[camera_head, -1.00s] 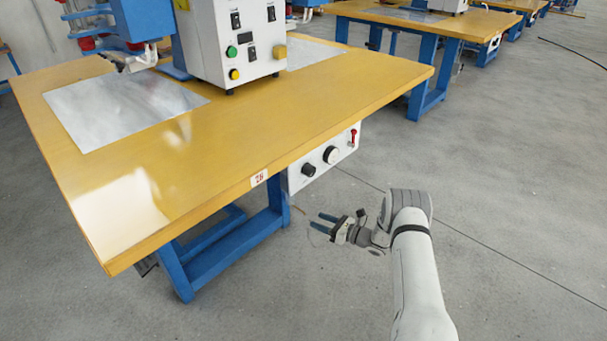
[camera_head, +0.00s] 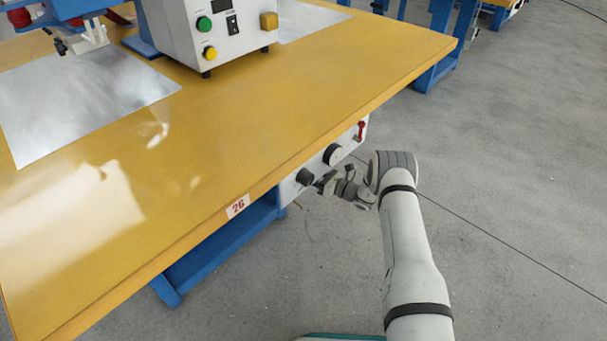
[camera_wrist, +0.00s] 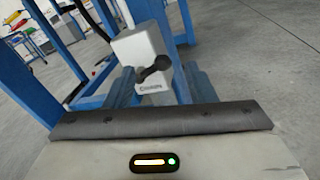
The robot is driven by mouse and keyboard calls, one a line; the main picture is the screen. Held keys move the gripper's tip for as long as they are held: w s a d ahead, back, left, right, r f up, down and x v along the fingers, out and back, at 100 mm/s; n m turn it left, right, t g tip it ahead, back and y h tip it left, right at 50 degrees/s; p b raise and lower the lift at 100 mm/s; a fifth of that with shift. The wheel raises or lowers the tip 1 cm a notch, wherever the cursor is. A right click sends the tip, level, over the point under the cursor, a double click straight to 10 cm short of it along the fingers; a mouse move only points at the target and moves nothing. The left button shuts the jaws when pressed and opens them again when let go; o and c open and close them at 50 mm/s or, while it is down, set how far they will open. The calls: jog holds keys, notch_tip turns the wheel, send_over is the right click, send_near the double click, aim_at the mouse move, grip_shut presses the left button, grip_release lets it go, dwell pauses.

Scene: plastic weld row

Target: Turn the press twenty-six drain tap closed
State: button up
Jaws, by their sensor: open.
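In the wrist view, a black tap handle (camera_wrist: 156,69) with a round hub sits on the front of a white housing (camera_wrist: 138,45). A small dark label beneath it is too blurred to read surely. The handle lies between the two blue fingers of my gripper (camera_wrist: 160,74), which are apart; I cannot tell whether they touch it. In the head view, my gripper (camera_head: 325,181) is low beside the white panel under the edge of the bench marked 26 (camera_head: 237,206). I cannot make out this handle there.
The yellow bench top (camera_head: 215,130) overhangs the panel. The panel carries a black knob (camera_head: 304,177), a dark round dial (camera_head: 333,154) and a red lever (camera_head: 361,130). Blue bench legs (camera_head: 220,245) stand below. The grey floor at right is clear.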

jog(key=x, duration=0.2)
jog(key=shift+a, duration=0.25)
